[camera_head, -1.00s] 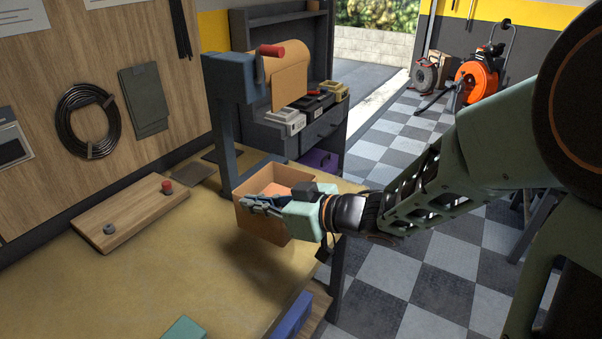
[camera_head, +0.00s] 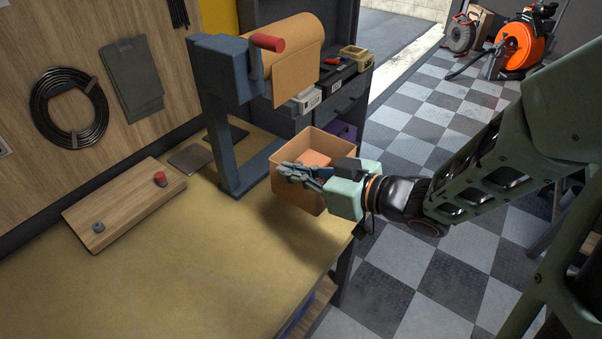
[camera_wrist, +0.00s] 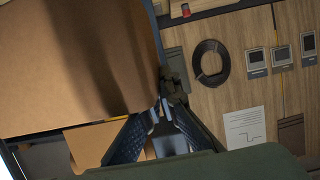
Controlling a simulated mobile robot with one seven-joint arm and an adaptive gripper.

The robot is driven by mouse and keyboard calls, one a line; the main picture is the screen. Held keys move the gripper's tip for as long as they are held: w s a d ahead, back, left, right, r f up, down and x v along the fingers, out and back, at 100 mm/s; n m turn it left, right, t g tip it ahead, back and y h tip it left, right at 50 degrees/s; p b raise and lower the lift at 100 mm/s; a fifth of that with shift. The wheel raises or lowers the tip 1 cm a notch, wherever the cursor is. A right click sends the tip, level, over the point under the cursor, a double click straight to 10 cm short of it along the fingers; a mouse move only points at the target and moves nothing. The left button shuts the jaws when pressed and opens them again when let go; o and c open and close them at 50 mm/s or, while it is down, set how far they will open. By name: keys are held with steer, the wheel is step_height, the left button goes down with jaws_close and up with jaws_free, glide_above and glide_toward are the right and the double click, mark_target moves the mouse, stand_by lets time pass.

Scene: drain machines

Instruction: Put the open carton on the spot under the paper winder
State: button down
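The open carton (camera_head: 299,195) is a brown box with its top open and an orange-brown surface showing inside. It appears to hang above the right edge of the workbench, with a shadow below it. My gripper (camera_head: 300,173) reaches in from the right and appears shut on the carton's near wall at the rim. In the wrist view the carton's brown wall (camera_wrist: 75,60) fills the left, against my converging fingers (camera_wrist: 166,95). The paper winder (camera_head: 225,70), a blue-grey stand with brown paper and a red handle, stands just behind the carton. The spot under it is largely hidden by the carton.
A wooden board (camera_head: 125,203) with a red knob and a grey knob lies at the left of the bench. Dark flat plates (camera_head: 190,158) lie left of the winder's post. The front of the bench is clear.

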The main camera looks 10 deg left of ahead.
mark_target(288, 160)
steer(key=w+a+f+b, duration=0.1)
steer(key=w, duration=0.1)
steer(key=w+a+f+b, duration=0.1)
steer(key=w+f+b, duration=0.1)
steer(key=w, duration=0.1)
steer(key=w+a+f+b, duration=0.1)
steer(key=w+b, duration=0.1)
steer(key=w, duration=0.1)
steer(key=shift+f, duration=0.3)
steer(key=w+f+b, duration=0.1)
steer(key=f+b, duration=0.1)
steer(key=w+a+f+b, duration=0.1)
steer(key=w+f+b, duration=0.1)
steer(key=f+b, duration=0.1)
steer(key=w+f+b, duration=0.1)
steer(key=f+b, duration=0.2)
steer(key=shift+w+a, duration=0.15)
steer(key=shift+a, duration=0.15)
steer(key=shift+f, duration=0.15)
steer(key=c, duration=2.2)
jaws_free()
steer(key=shift+o, duration=0.2)
